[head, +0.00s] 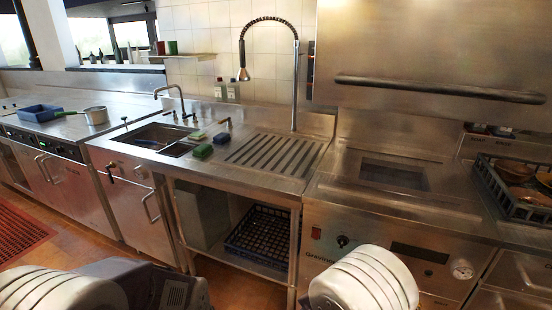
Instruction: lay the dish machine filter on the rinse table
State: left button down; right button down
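The dish machine (330,219) stands right of centre with its steel hood (430,45) raised. A grey rectangular panel (393,175), perhaps the filter, sits in the opening in its top; I cannot make out its surface or depth. The rinse table (235,178) adjoins the machine on the left, with a ribbed drain area (275,153) and a sink (160,138). The ribbed area is bare. White ribbed parts of my arms show at the bottom edge, but neither gripper's fingers are in view.
A tall spray tap (295,85) rises behind the ribbed area. A dark rack with brown dishes (515,190) stands at far right. A crate (262,235) sits on the shelf below.

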aim_at(276, 152)
jog(key=i+j+z, duration=0.15)
jog(key=j, duration=0.45)
jog(key=i+j+z, duration=0.1)
jog(key=j, duration=0.5)
jog(key=i+j+z, duration=0.15)
jog(key=j, duration=0.5)
jog(key=i+j+z, duration=0.1)
jog(key=j, duration=0.5)
jog(key=i+j+z, duration=0.15)
jog(key=j, duration=0.5)
